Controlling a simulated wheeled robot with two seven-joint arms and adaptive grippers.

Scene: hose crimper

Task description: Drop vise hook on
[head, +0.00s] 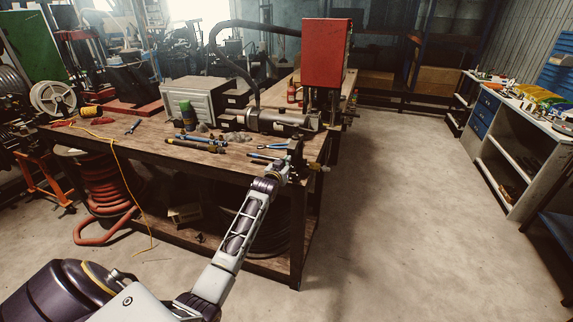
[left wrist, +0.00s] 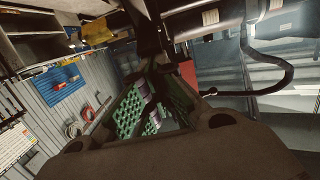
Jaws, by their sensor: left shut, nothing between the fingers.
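The vise (head: 297,158) is a small dark shape at the front right corner of the wooden workbench. A short brass-coloured end (head: 318,169) sticks out to its right. My left gripper (head: 284,168) is at this corner, close against the vise; I cannot tell whether they touch. It is small and partly merged with the dark vise. In the left wrist view the gripper (left wrist: 178,92) is dark and shut, with nothing seen held. I cannot make out a separate hook in either view. My right gripper is not in view.
The workbench (head: 150,150) carries a grey cabinet (head: 195,95), a metal cylinder (head: 280,122), blue-handled pliers (head: 272,147) and several loose tools. A red machine (head: 326,52) stands behind. The floor (head: 400,220) to the right is clear up to a side bench (head: 520,125).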

